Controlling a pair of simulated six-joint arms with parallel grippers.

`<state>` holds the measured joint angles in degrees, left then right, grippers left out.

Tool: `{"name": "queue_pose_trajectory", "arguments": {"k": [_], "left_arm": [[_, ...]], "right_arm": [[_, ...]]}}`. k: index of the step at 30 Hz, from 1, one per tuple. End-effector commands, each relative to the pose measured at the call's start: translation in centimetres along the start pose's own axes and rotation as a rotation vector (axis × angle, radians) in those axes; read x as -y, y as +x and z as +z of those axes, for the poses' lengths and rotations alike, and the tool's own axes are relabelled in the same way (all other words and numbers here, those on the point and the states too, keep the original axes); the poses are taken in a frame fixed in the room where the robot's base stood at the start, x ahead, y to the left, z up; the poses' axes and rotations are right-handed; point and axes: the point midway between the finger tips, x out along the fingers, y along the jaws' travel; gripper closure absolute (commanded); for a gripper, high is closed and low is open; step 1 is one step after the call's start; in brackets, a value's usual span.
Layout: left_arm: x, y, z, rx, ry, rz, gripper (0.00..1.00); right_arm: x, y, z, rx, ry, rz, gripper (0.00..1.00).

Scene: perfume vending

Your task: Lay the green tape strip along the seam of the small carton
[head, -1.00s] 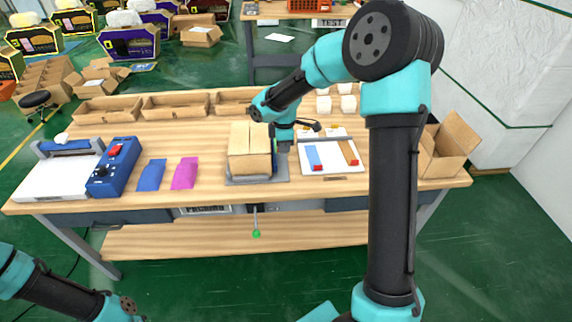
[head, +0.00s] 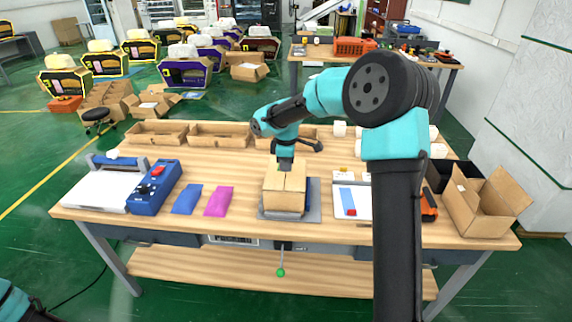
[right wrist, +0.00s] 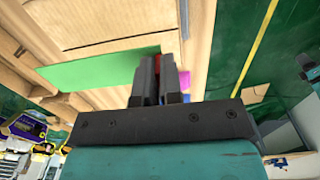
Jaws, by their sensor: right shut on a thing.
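The small carton (head: 284,201) sits upright on a grey plate (head: 313,207) at the front middle of the table, its top flaps shut with a seam running front to back. My right gripper (head: 285,167) is over the far part of the carton top; I cannot tell whether it touches. In the right wrist view the right gripper (right wrist: 160,76) is shut, with a bit of red between its fingertips. The green tape strip (right wrist: 95,68) extends left from there and looks flat. The strip is hidden in the head view. My left gripper is out of view.
A white board (head: 341,178) with a blue strip (head: 347,200) lies right of the carton, partly behind my right arm. Pink (head: 219,201) and blue (head: 187,199) sheets lie left. An open box (head: 487,203) stands at the right end. Shallow trays (head: 219,135) line the back.

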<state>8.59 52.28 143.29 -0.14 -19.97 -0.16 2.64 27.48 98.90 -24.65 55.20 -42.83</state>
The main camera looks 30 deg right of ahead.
Motion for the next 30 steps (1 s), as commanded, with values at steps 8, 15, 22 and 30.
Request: {"name": "queue_pose_trajectory", "arguments": {"k": [8,15,22,30], "left_arm": [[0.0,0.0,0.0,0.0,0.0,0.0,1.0],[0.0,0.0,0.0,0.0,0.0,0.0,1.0],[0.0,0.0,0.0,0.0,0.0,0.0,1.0],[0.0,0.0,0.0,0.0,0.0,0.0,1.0]], "right_arm": [[0.1,2.0,0.1,0.002,-0.001,-0.003,1.0],[0.0,4.2,0.1,0.001,0.0,-0.002,1.0],[0.0,5.8,0.0,0.001,-0.001,-0.001,1.0],[0.0,6.1,0.0,0.0,0.0,0.0,1.0]]}}
